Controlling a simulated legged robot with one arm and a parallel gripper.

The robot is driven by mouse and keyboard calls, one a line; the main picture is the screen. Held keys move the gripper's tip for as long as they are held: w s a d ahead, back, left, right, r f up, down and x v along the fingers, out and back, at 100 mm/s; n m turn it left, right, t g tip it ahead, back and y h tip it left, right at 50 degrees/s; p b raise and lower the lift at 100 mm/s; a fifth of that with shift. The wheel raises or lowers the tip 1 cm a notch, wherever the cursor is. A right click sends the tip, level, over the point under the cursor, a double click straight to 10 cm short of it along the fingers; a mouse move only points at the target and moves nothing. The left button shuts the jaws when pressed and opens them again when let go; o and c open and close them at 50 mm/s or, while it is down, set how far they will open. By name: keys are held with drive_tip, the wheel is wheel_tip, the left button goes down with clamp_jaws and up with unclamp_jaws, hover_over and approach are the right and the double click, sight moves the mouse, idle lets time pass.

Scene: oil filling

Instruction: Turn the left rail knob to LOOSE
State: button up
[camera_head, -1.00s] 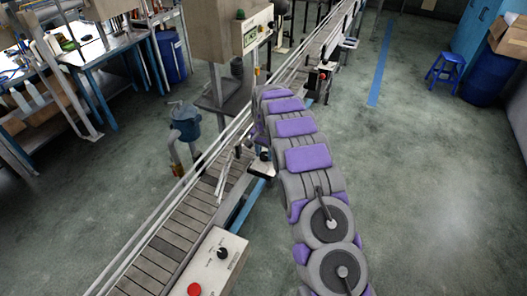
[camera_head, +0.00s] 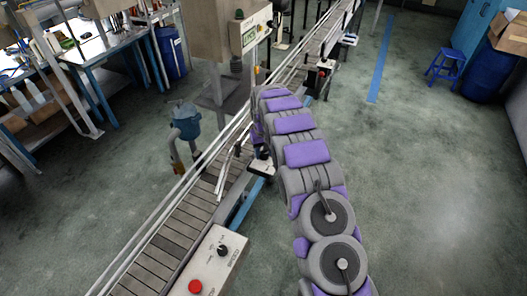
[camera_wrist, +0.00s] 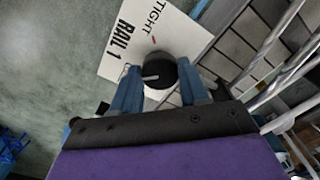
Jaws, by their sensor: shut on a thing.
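The left rail knob (camera_wrist: 163,73) is a dark round knob with a pale pointer line, on a white plate (camera_wrist: 118,65) marked "RAIL 1" and "TIGHT". A small red mark sits on the plate by the word "TIGHT". In the wrist view the pointer line points left, away from the red mark. My gripper (camera_wrist: 159,70) has its two blue fingers on either side of the knob and is shut on it. In the head view the plate's white box (camera_head: 262,166) shows beside the conveyor, with my arm partly hiding the gripper and knob.
The conveyor (camera_head: 180,222) with metal guide rails runs diagonally beside my arm. A control box (camera_head: 214,262) with a red button and black dial stands at the near end. A blue-grey motor-like unit (camera_head: 186,120) stands left of the conveyor. The floor to the right is open.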

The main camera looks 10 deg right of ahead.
sight(263, 154)
drive_tip(key=shift+w+n, duration=0.1)
drive_tip(key=shift+n, duration=0.2)
drive_tip(key=o, duration=0.9)
drive_tip(key=shift+w, duration=0.1)
drive_tip(key=shift+o, duration=0.8)
wheel_tip(263, 154, up, 17)
drive_tip(key=shift+r, duration=0.15)
